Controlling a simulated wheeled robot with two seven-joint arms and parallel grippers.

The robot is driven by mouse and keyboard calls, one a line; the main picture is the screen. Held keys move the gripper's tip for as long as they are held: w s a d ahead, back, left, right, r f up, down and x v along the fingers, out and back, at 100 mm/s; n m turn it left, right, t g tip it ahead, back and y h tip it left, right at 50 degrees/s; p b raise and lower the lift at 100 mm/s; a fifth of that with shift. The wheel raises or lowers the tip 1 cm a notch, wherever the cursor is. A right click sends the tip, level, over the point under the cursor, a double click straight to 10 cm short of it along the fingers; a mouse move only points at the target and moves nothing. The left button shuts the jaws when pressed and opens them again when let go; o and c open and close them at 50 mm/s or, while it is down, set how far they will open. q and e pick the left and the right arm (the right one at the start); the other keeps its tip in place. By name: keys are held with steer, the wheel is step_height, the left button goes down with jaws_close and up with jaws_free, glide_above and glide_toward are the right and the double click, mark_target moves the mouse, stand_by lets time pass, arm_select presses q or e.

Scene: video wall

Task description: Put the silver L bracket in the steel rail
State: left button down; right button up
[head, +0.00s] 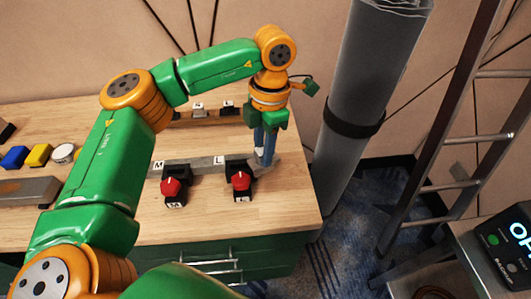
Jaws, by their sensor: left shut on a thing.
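The steel rail (202,162) is a grey strip lying across the right part of the wooden table, behind the red-knobbed stations marked M and L. My left gripper (264,160) points down at the rail's right end, just right of the L station. It is shut on the silver L bracket (259,153), of which only a small pale piece shows by the fingers. The fingers hide the rest, and I cannot tell whether the bracket touches the rail. My right gripper is not in view.
Two red knobs (171,188) (240,181) on black bases stand in front of the rail. A second row with small blocks (199,110) lies behind. Blue and yellow blocks (38,155) are at the left. A grey column (354,90) stands close beyond the table's right edge.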

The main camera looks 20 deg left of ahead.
arm_select(q)
steer(key=w+a+n+t+h+p, duration=0.1)
steer(key=w+a+n+p, duration=0.2)
steer(key=n, duration=1.3)
steer(key=w+a+n+t+h+p, duration=0.15)
steer(key=a+n, duration=0.45)
steer(key=n, duration=0.9)
steer(key=shift+g+y, duration=0.45)
steer(key=f+b, duration=0.1)
steer(key=f, duration=0.1)
steer(key=f+b, duration=0.1)
steer(key=s+f+b, duration=0.1)
steer(key=f+b, duration=0.1)
steer(key=shift+d+f, duration=0.1)
steer(key=shift+f, duration=0.2)
steer(key=shift+d, duration=0.1)
steer(key=shift+f, duration=0.3)
steer(key=shift+f, duration=0.2)
steer(key=shift+f, duration=0.6)
